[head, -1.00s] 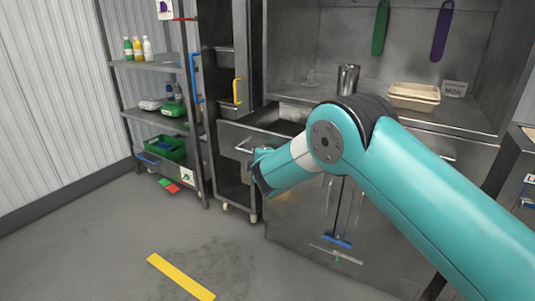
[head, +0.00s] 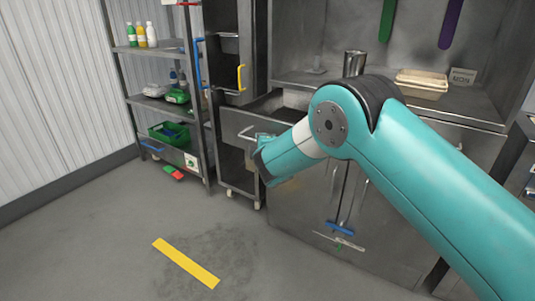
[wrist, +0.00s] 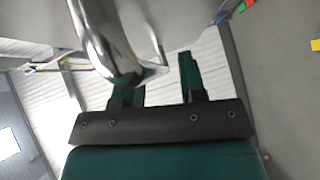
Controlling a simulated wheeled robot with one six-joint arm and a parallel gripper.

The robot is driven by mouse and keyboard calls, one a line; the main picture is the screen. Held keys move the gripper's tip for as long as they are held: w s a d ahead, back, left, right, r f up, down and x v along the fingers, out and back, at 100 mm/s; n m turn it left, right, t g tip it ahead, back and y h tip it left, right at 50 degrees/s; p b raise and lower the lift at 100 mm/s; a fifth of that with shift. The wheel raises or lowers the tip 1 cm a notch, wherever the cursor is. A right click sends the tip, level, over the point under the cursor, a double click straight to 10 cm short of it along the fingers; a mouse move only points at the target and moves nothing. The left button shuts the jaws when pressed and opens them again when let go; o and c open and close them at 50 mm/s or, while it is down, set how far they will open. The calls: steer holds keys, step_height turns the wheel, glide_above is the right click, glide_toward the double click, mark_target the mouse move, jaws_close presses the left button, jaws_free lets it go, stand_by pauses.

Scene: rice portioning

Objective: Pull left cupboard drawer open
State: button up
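The left cupboard drawer (head: 232,121) is pulled partly out below the steel counter, and its dark inside shows from above. Its metal bar handle (head: 246,131) is on the front, partly hidden by my arm in the head view. My gripper (head: 262,148) is at the right part of that handle. In the wrist view, the shiny handle (wrist: 98,38) comes down over the left finger of my gripper (wrist: 160,85). The two dark green fingers stand apart, with pale background showing between them. Whether they touch the handle is hard to tell.
A shelf rack (head: 160,101) with bottles and a green crate (head: 170,133) stands at the left. A tall wheeled rack with a yellow handle (head: 240,78) adjoins the drawer. A metal cup (head: 354,64) and tan trays (head: 420,82) stand on the counter. The floor in front is clear.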

steer(key=b+v, duration=0.2)
steer(key=v, duration=1.5)
